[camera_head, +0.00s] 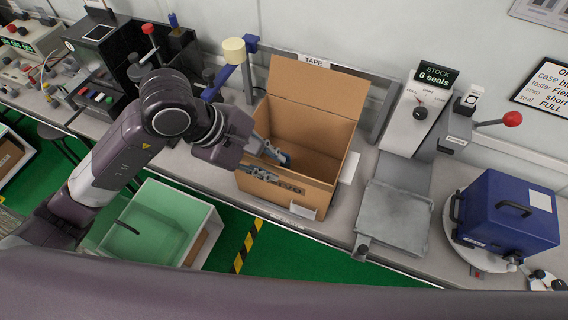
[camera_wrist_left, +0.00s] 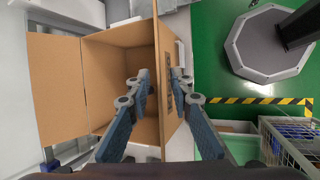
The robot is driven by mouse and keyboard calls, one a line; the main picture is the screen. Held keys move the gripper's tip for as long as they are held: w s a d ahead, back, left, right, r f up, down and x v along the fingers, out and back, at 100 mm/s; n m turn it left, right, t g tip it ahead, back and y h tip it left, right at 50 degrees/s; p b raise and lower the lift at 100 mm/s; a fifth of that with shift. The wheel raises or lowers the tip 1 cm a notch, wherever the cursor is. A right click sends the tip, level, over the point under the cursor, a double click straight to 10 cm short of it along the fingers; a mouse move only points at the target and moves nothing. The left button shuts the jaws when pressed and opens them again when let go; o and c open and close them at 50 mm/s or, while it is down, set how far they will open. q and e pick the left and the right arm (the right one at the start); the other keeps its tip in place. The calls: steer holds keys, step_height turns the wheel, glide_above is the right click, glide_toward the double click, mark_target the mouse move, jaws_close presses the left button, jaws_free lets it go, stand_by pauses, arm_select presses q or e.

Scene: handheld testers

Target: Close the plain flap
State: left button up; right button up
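An open cardboard box (camera_head: 311,143) stands on the bench. A tall flap with no visible print (camera_head: 318,85) rises from its back edge and leans away; it shows at the left in the left wrist view (camera_wrist_left: 58,88). The front panel (camera_head: 310,193) carries dark print; I cannot tell whether it is a wall or a hanging flap. My left gripper (camera_head: 274,165) is open at the box's front edge. In the left wrist view its fingers (camera_wrist_left: 160,78) straddle the panel's top edge, one inside and one outside. Contact is unclear. My right gripper is not in view.
A tape post (camera_head: 234,52) stands left of the box. A grey plate (camera_head: 396,216), a stock stand (camera_head: 419,112) and a blue case (camera_head: 508,212) on a round turntable are to the right. A green-lined bin (camera_head: 157,228) stands below the bench front.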

mark_target(284, 172)
arm_select(q)
steer(key=x, duration=0.3)
steer(key=shift+s+d+p, duration=0.1)
steer(key=shift+p, duration=0.3)
steer(key=shift+w+x, duration=0.2)
steer(key=shift+x, duration=0.8)
steer(key=shift+f, duration=0.3)
jaws_close()
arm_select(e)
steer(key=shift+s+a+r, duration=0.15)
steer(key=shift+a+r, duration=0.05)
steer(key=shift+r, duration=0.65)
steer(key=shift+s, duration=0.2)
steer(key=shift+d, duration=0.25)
